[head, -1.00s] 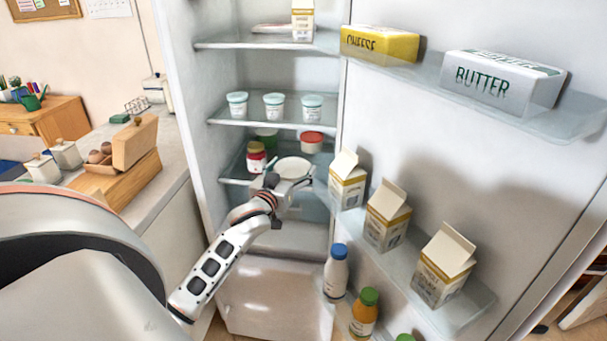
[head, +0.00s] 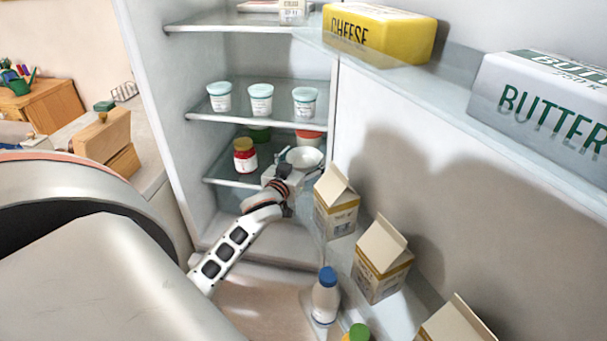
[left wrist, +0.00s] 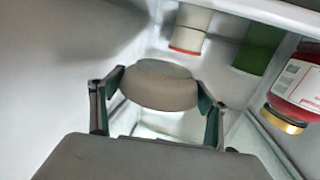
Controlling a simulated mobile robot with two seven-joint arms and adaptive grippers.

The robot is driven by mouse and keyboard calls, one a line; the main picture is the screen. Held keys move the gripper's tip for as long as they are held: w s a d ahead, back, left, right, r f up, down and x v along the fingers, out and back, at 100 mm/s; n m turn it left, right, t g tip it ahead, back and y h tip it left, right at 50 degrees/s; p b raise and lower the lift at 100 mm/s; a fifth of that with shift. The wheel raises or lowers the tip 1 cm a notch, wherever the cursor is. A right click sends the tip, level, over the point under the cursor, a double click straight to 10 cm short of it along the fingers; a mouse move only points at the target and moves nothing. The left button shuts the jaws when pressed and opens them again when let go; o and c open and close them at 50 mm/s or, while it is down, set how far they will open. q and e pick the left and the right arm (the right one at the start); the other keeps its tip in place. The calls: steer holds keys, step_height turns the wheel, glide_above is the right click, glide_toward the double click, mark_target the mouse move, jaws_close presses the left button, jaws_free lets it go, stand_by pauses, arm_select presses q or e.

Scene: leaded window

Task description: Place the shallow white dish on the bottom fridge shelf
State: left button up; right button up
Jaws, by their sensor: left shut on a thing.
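The shallow white dish (head: 304,156) is held between the fingers of my left gripper (head: 301,164), inside the fridge at the level of the lowest glass shelf (head: 232,181). In the left wrist view the dish (left wrist: 160,86) shows grey in shade, with one finger of my left gripper (left wrist: 160,92) against each side. I cannot tell whether the dish touches the shelf. A red jar (head: 245,157) stands on this shelf left of the dish. A red-lidded tub (head: 309,138) and a green tub (head: 258,134) are behind. My right gripper is not in view.
Several white tubs (head: 261,100) stand on the shelf above. The open fridge door at the right holds cartons (head: 382,260), a blue-capped bottle (head: 326,297), cheese (head: 378,35) and butter (head: 545,100).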

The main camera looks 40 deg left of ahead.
arm_select(q)
step_height(320, 180, down, 2)
steer(key=shift+f, duration=0.1)
steer(key=shift+f+b, duration=0.65)
steer(key=shift+f, duration=1.3)
steer(key=shift+r, duration=0.1)
steer(key=o, duration=1.2)
steer(key=shift+s, duration=0.15)
steer(key=v, duration=1.1)
steer(key=shift+s+d, duration=0.15)
steer(key=shift+s, duration=0.2)
